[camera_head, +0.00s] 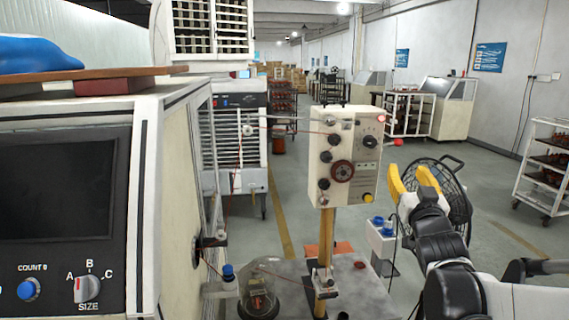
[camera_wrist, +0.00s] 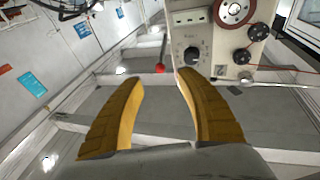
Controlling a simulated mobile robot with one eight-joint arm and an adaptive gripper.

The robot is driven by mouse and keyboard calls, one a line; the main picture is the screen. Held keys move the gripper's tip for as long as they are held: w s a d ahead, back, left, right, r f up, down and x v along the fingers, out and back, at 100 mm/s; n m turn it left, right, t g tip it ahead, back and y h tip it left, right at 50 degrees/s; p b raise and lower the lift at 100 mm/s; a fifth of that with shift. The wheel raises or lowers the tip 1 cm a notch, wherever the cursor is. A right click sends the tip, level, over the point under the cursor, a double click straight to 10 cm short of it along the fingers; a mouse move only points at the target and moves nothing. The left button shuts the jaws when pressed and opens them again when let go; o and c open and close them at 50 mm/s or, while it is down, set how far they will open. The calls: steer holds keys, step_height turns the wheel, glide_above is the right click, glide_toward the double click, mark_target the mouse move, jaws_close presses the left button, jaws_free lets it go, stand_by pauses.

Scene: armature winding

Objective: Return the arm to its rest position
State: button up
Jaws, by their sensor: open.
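My gripper (camera_head: 412,178) is at the right in the head view, raised at the end of my black and white arm. Its two yellow fingers are apart with nothing between them. The wrist view shows the same open gripper (camera_wrist: 158,95) with a clear gap between the fingers. In the head view it is to the right of the cream control box (camera_head: 349,155) on its yellow post, and apart from it. The control box also shows at the top right of the wrist view (camera_wrist: 212,58).
A winding machine (camera_head: 180,180) with a dark screen and a size knob fills the left. A black fan (camera_head: 458,205) stands right behind my gripper. A small white box with blue knobs (camera_head: 381,240) is below it. Carts with parts (camera_head: 545,170) stand farther right; the aisle floor (camera_head: 500,225) is clear.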

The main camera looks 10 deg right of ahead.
steer(key=s+a+f+n+g+y+b, duration=0.1)
steer(key=s+a+f+g+b, duration=0.2)
steer(key=s+a+f, duration=0.3)
steer(key=s+a+f+n+g+y+b, duration=0.1)
steer(key=s+a+f+g+b, duration=0.3)
steer(key=s+f, duration=0.7)
steer(key=s+a+f+n+g+y+b, duration=0.1)
steer(key=s+a+f+g+y+b, duration=0.2)
steer(key=f, duration=1.2)
steer(key=s+a+g, duration=0.2)
steer(key=s+a, duration=0.3)
steer(key=s, duration=0.1)
steer(key=shift+s+a+f+g+b, duration=0.15)
steer(key=shift+s+f+g+b, duration=0.15)
steer(key=shift+f+g, duration=0.1)
